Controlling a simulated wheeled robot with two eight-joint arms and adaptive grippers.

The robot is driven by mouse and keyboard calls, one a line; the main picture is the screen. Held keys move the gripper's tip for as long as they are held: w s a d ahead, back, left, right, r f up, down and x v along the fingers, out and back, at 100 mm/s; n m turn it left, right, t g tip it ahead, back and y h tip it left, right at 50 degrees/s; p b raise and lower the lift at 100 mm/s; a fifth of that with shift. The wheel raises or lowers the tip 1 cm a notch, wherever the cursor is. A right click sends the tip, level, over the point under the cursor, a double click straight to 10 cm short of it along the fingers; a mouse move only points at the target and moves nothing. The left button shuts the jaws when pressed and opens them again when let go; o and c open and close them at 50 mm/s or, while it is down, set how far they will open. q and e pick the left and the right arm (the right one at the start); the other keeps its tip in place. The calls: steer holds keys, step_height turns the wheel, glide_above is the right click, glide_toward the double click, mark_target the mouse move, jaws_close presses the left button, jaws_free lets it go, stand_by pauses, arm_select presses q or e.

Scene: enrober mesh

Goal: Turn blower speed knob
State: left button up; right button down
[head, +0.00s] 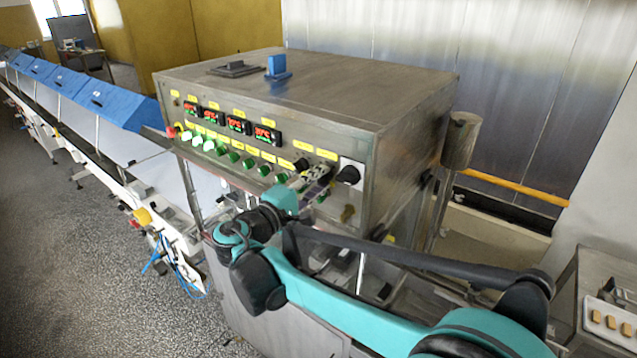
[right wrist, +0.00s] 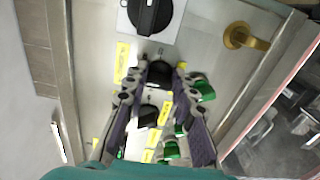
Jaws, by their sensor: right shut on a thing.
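The steel control cabinet's front panel (head: 215,135) carries a row of small black knobs, green buttons and yellow labels too small to read. My right gripper (head: 316,173) is up against the panel's right part. In the right wrist view its fingers (right wrist: 160,73) are closed on both sides of a small black knob (right wrist: 158,74). In the head view the gripper hides that knob. Another small black knob (head: 301,164) shows just left of the gripper; in the right wrist view a second one (right wrist: 148,116) sits between the fingers, nearer my palm. My left gripper is not in view.
A larger black rotary switch (head: 348,175) on a white plate is close right of the gripper. A brass fitting (right wrist: 238,36) and green buttons (right wrist: 201,88) are near the fingers. Red digital displays (head: 238,124) line the panel. A blue-covered conveyor (head: 115,104) runs left.

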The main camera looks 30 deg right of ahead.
stand_by(0.3)
steer(key=c, duration=1.2)
jaws_free()
